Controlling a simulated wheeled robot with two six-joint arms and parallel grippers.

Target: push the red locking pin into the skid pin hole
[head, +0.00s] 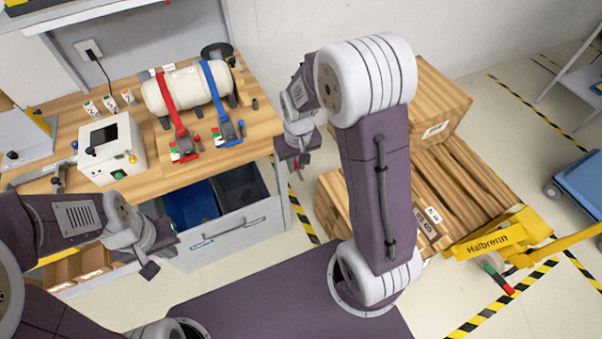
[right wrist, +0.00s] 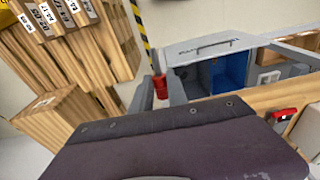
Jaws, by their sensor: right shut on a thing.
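The red locking pin (right wrist: 160,86) shows as a small red piece between the fingers of my right gripper (right wrist: 160,92) in the right wrist view. That gripper is shut on it. In the head view my right gripper (head: 297,165) hangs in the air just right of the workbench, and the pin cannot be made out clearly. The white cylinder (head: 185,90) lies on the bench under a red strap (head: 167,98) and a blue strap (head: 215,90). I cannot make out the skid pin hole. My left gripper (head: 150,269) is in front of the bench, apart from everything; its opening is unclear.
A white box with a screen (head: 112,150) and several small bottles stand on the workbench (head: 255,125). Blue and dark bins (head: 190,205) sit in a grey drawer below. Wooden crates (head: 440,95) and a yellow pallet truck (head: 495,240) are at the right.

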